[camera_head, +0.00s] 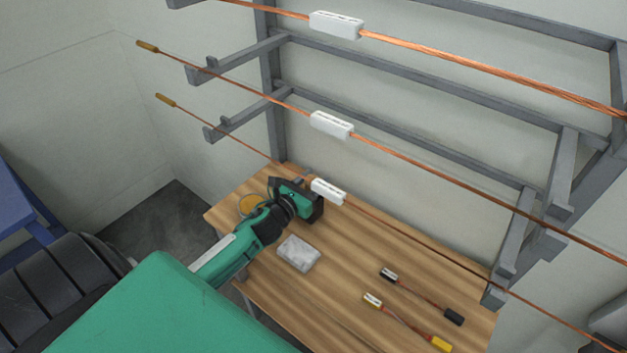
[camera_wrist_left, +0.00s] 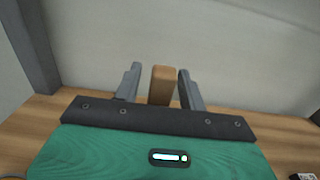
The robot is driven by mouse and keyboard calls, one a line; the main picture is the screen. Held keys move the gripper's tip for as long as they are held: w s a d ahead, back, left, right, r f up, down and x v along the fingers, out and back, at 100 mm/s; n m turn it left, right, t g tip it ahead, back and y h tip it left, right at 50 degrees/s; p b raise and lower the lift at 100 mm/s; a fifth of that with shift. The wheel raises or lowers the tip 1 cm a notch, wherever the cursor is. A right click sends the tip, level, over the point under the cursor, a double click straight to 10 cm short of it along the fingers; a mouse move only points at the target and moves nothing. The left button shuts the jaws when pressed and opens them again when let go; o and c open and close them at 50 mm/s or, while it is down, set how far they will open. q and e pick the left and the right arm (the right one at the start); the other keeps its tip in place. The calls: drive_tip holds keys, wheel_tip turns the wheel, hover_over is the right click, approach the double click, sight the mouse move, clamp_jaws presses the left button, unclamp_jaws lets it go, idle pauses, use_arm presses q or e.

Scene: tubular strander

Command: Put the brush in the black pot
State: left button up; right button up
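My left gripper (camera_head: 304,178) is over the back left part of the wooden table, by the rack. In the left wrist view its two grey fingers (camera_wrist_left: 158,78) stand apart. A brown wooden piece (camera_wrist_left: 162,86), which looks like the brush's handle, stands between them, with a gap on its left side; contact on the right side is unclear. The brush's bristles do not show, and in the head view the brush is hidden by the gripper. I cannot make out the black pot in either view. My right gripper is not in view.
A grey metal rack (camera_head: 405,76) with copper strands and white labels (camera_head: 331,124) rises behind.

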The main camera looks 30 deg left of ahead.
use_arm(q)
drive_tip(key=shift+r, duration=0.1)
drive_tip(key=s+a+b, duration=0.1)
drive_tip(key=s+b, duration=0.2)
drive_tip(key=s, duration=0.9)
idle(0.5)
